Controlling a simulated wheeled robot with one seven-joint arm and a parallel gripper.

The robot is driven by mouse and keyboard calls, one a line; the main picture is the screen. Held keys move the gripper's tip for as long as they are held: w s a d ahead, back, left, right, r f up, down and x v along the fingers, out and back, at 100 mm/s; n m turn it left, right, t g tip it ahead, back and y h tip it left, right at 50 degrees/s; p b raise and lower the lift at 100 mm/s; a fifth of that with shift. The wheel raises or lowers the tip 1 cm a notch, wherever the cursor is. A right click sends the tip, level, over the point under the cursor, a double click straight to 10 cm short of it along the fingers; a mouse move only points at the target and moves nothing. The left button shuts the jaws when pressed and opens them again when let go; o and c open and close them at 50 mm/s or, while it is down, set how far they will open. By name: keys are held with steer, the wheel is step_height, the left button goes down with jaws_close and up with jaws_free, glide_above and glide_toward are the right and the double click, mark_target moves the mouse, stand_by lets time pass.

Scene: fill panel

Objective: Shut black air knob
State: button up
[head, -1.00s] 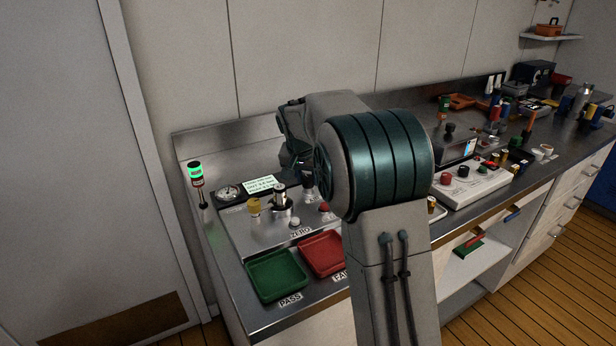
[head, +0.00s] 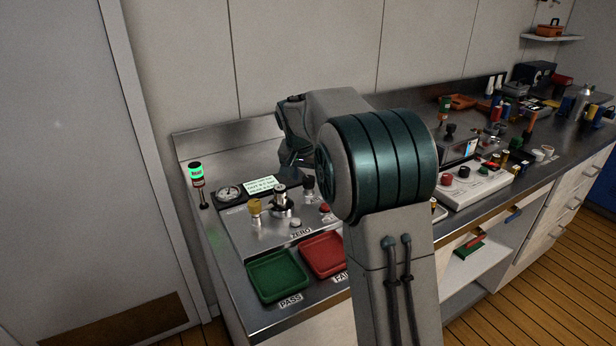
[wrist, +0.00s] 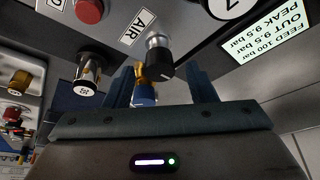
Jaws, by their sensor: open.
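The black air knob (wrist: 160,65) has a silver collar and a white mark, and stands beside the AIR label (wrist: 138,27) in the wrist view. My gripper (wrist: 162,84) is open, with one finger to the left and one to the right of the knob in that view. I see no finger touching it. In the head view a black-topped knob (head: 309,184) stands on the steel panel, and my gripper (head: 296,160) is just behind and above it, partly hidden by my arm.
A display (wrist: 276,36) reads feed 100 bar, out 9.5 bar, peak 9.5 bar. Green (head: 277,293) and red trays (head: 321,271) lie in front.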

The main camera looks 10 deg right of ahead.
steer(key=v, duration=1.2)
steer(key=shift+r, duration=0.25)
steer(key=shift+s, duration=0.1)
steer(key=shift+s, duration=0.1)
steer(key=s+d+f+n+y+p, duration=0.1)
steer(key=s+f, duration=0.3)
steer(key=s, duration=1.1)
steer(key=s+d+f+n+g+y+p, duration=0.1)
steer(key=s+f+n+p, duration=0.3)
steer(key=s, duration=1.2)
steer(key=shift+d+f, duration=0.35)
steer(key=shift+s, duration=0.1)
steer(key=shift+c, duration=0.3)
